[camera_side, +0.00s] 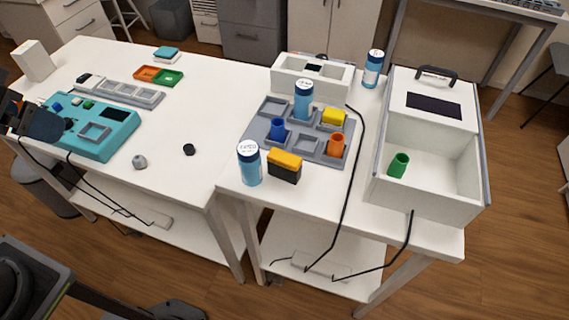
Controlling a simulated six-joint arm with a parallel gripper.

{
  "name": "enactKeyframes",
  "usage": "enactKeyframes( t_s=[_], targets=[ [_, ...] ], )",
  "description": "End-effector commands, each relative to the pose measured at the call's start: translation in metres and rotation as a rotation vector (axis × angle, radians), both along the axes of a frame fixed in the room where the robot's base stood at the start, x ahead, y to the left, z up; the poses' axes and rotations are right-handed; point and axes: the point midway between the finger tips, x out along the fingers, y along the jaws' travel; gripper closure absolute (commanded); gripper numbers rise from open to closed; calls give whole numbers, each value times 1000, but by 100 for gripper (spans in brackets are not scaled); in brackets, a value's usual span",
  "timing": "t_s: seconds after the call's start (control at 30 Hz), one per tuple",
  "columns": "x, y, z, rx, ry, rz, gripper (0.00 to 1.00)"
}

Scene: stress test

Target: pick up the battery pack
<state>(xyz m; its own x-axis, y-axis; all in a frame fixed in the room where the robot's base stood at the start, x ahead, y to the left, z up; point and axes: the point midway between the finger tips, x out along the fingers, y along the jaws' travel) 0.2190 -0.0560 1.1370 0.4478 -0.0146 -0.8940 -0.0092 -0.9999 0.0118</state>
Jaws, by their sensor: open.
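A block with a yellow-orange top and black lower body (285,167), which looks like the battery pack, stands upright near the front edge of the right table. It is just right of a blue bottle with a white cap (250,165) and in front of a grey compartment tray (308,152). My gripper (42,124) appears as a dark shape at the far left edge, partly cut off. It is over the left end of a teal device and far from the block. Its jaws are open, and I see nothing held in them.
The grey tray holds coloured cups, a yellow block and a blue bottle. A white open box (430,199) with a green cup (398,165) stands right. A black cable (358,150) crosses the right table. The teal device (108,138) sits left; the left table's middle is mostly clear.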

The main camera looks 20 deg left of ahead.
Motion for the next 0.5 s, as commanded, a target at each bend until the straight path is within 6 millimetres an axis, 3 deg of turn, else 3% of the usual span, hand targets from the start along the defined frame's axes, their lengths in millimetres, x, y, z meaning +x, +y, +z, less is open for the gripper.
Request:
enactKeyframes(
  t_s=[0.27, 0.5],
  targets=[
    [85, -54, 40, -34, 136, -48, 0],
    [155, -129, 37, -34, 256, -78, 0]
  ],
)
